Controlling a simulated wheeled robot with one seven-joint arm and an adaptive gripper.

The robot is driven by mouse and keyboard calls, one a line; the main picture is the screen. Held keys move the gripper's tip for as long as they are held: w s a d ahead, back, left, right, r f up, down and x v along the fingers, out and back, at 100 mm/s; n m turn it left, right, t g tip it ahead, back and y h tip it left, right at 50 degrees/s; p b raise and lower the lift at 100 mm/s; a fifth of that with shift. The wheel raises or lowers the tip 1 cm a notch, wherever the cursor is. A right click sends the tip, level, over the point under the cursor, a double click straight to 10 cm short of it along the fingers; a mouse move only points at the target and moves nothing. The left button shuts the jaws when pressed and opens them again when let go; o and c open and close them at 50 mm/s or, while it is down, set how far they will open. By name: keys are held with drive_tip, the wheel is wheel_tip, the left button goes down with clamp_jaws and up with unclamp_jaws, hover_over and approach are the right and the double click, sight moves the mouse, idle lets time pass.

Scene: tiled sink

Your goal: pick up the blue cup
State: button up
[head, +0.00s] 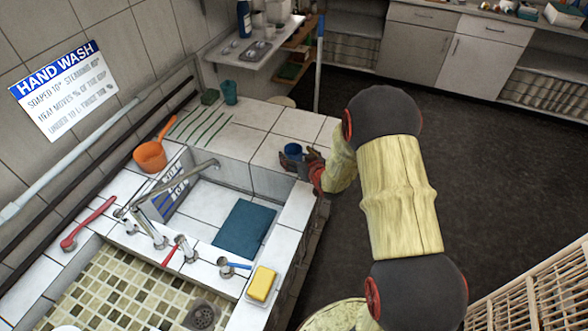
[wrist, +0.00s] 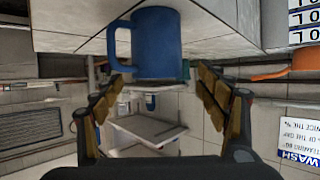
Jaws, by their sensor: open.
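The blue cup (head: 293,151) stands on the white tiled counter (head: 262,118) near its right edge. In the wrist view, which is upside down, the blue cup (wrist: 157,43) is large, with its handle on the picture's left side. My gripper (head: 306,161) is at the counter's right edge, close to the cup. In the wrist view my gripper (wrist: 164,88) is open and empty, with one finger to each side of the cup's line. The fingertips reach about the cup's rim; I cannot tell whether they touch it.
A teal cup (head: 230,92) and a dark green sponge (head: 210,97) stand at the counter's back. An orange pan (head: 152,154) and faucet (head: 176,185) lie left. A yellow sponge (head: 262,284) sits in front, beside the sink.

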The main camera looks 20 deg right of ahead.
sight(290, 147)
drive_tip(key=shift+b+x, duration=0.35)
drive_tip(key=shift+x, duration=1.2)
drive_tip(key=shift+d+b+x, duration=0.2)
drive_tip(key=shift+b+x, duration=0.4)
drive_tip(key=shift+x, duration=1.75)
drive_tip(key=c, duration=0.3)
drive_tip(key=c, duration=1)
